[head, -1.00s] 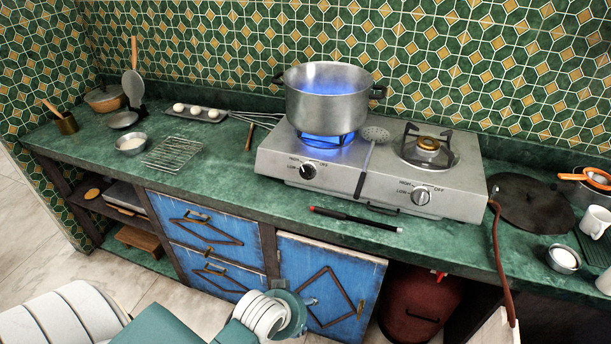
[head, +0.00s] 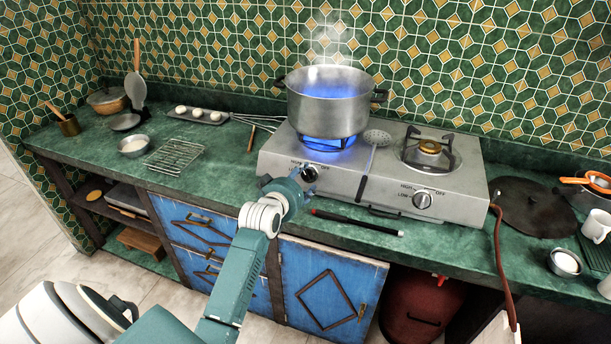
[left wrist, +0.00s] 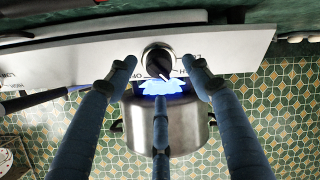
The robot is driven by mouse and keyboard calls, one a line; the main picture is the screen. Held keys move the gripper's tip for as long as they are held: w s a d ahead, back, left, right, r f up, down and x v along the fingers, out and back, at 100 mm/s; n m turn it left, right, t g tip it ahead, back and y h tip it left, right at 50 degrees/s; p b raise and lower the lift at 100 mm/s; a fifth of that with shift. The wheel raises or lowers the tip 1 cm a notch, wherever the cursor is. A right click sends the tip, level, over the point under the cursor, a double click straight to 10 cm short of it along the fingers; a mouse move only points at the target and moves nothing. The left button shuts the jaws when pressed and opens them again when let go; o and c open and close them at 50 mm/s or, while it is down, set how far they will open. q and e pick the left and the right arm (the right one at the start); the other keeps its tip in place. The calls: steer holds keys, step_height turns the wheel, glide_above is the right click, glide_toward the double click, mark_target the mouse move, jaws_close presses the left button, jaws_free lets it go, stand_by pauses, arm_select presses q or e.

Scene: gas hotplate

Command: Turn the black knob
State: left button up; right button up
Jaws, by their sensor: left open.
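The black knob (head: 310,174) is on the front of the stove's left burner. It also shows in the left wrist view (left wrist: 157,60), upside down, with a pale pointer mark. My left gripper (head: 292,184) is at the stove front, just short of the knob. In the left wrist view its open fingers (left wrist: 160,68) are spread to both sides of the knob, with a third finger below it in the picture. I see gaps between the fingers and the knob. The left burner has a blue flame (head: 328,143). My right gripper is not in view.
A steaming metal pot (head: 328,103) stands on the lit burner. A second knob (head: 423,199) is on the right of the stove.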

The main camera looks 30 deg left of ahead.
mark_target(305, 176)
arm_select(q)
steer(key=shift+x, duration=1.95)
steer(key=shift+s, duration=0.1)
steer(key=c, duration=1.1)
steer(key=shift+d+r+n+p, duration=0.1)
steer(key=shift+r+n+p, duration=0.1)
steer(key=shift+n+p, duration=0.6)
steer(key=shift+f, duration=0.1)
steer(key=o, duration=1.1)
steer(key=shift+f, duration=0.1)
